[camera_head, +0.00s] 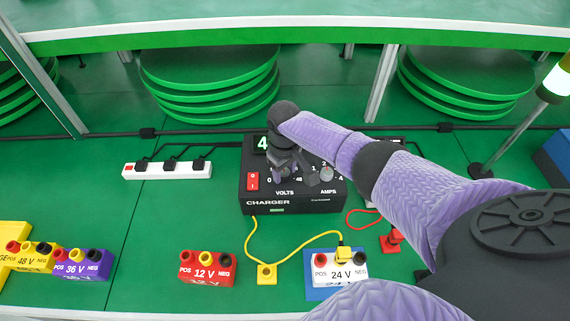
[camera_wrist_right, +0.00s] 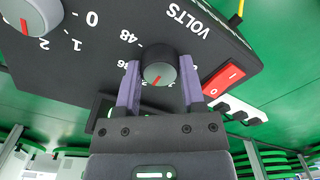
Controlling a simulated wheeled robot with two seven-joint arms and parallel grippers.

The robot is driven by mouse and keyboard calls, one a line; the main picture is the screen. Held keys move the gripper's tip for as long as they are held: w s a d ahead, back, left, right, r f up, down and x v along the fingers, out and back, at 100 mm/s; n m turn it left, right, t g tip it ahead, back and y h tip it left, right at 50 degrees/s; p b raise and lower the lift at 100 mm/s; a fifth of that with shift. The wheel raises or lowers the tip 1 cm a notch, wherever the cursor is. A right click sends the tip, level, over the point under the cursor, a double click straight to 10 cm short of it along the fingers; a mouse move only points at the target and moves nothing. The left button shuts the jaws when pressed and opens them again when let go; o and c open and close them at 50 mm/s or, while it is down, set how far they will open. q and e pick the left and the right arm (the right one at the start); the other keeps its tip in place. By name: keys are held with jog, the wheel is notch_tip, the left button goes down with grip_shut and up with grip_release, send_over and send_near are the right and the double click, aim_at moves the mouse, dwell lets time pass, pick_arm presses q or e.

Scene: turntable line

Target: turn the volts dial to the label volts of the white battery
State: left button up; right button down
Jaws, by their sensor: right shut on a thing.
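The black charger (camera_head: 312,204) stands on the green bench, with the VOLTS dial at its left and the AMPS dial (camera_head: 327,174) at its right. My right gripper (camera_head: 284,172) is over the VOLTS dial and hides most of it. In the right wrist view the purple fingers (camera_wrist_right: 160,80) are shut on the grey VOLTS dial (camera_wrist_right: 158,66). Its red mark points to the lower left, past 48 and 36; the label there is hidden. The display shows a 4, the rest covered. The white battery (camera_head: 340,273) reads 24 V. My left gripper is out of view.
Red 12 V (camera_head: 207,272), purple 36 V (camera_head: 82,268) and yellow 48 V (camera_head: 30,260) batteries stand along the front. A yellow lead runs to a plug on the white battery. A red plug (camera_head: 391,241) stands nearby. A white power strip (camera_head: 167,170) lies left.

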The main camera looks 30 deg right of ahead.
aim_at(284, 172)
jog(key=shift+r+m, duration=0.1)
jog(key=shift+m, duration=0.2)
dwell(0.4)
jog(key=shift+c, duration=1)
grip_release()
jog(key=shift+w, duration=0.1)
notch_tip(284, 172, up, 9)
jog(key=p, duration=0.5)
jog(key=shift+r, duration=0.4)
